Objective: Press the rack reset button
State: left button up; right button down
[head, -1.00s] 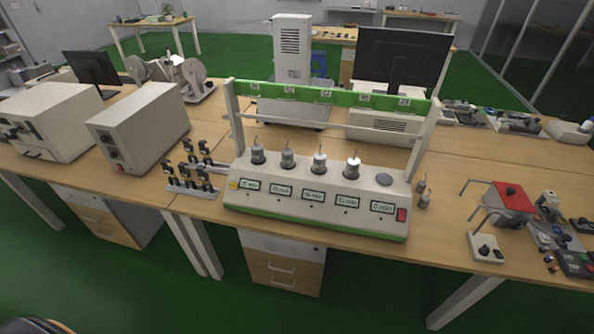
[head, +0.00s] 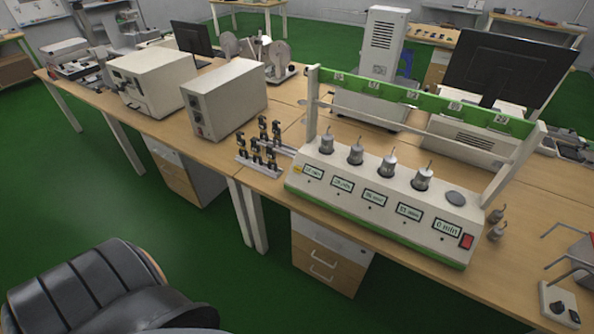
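The rack (head: 400,222) is a white and green tester on the table's front half, with a green hook bar on two posts. Its sloped front carries several small displays; the rightmost reads "0 min". A red switch (head: 467,241) sits at the right end of the front, and a small yellow round button (head: 297,169) at the left end. Which of them is the reset button I cannot tell. Several grey weights (head: 388,164) stand in the top; the rightmost round spot (head: 456,198) has none. Neither gripper shows in the head view.
The wooden table (head: 280,200) runs across the view. Two loose weights (head: 496,224) stand right of the rack, black clamps (head: 263,148) left of it. A black chair (head: 100,290) stands at the lower left. Green floor is open in front of the table.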

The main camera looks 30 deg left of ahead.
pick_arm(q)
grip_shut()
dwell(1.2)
